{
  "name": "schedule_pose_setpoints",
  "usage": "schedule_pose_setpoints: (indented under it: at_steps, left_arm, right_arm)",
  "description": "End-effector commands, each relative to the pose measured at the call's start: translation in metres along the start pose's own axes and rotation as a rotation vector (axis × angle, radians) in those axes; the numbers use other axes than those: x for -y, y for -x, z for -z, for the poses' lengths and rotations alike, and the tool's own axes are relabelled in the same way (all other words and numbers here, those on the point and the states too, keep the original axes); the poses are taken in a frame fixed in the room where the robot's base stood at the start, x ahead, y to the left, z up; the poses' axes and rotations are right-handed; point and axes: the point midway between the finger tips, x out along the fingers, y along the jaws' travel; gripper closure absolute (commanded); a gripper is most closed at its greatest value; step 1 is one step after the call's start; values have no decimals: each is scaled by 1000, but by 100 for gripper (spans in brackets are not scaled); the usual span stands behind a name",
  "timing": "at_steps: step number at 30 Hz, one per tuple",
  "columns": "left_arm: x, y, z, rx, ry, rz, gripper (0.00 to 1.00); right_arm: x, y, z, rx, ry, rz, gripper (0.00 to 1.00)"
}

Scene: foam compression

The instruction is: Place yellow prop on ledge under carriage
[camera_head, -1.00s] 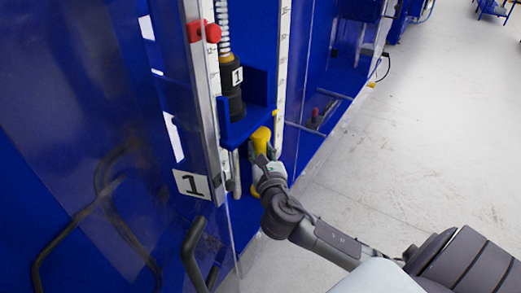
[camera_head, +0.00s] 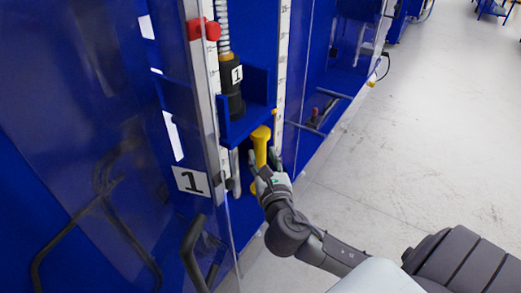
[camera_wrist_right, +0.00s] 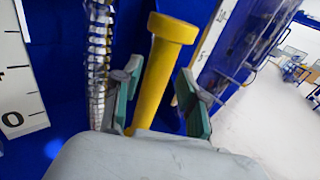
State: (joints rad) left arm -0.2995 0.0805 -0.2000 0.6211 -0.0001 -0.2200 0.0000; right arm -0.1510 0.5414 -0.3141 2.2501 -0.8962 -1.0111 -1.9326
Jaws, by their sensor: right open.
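The yellow prop (camera_head: 261,143) stands roughly upright under the blue carriage (camera_head: 247,122), its wide round head close to the carriage's underside. I cannot tell whether the head touches it. The prop's foot and the ledge under it are largely hidden by my right gripper. My right gripper (camera_head: 262,168) is open at the prop, on its near side. In the right wrist view the yellow prop (camera_wrist_right: 163,70) rises between the two green-lined fingers, with a gap visible on the right. My left gripper is not in view.
A black cylinder (camera_head: 231,92) labelled 1 and a spring sit above the carriage. A clear panel with a red clamp (camera_head: 205,30) and a black handle (camera_head: 193,250) stand left of my right arm. Open floor (camera_head: 400,150) lies to the right.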

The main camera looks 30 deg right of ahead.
Motion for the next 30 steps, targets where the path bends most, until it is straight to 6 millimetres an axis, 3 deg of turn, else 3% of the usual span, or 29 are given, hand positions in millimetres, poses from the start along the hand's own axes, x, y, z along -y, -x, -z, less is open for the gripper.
schedule_pose_setpoints:
  at_steps: [6, 12, 30]
  left_arm:
    - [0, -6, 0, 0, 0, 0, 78]
    - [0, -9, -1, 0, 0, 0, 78]
    - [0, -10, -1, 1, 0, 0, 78]
  right_arm:
    - [0, 49, 3, -4, -2, -2, 58]
    - [0, 75, 2, -2, -2, -1, 58]
    - [0, 81, 0, 0, -1, 0, 58]
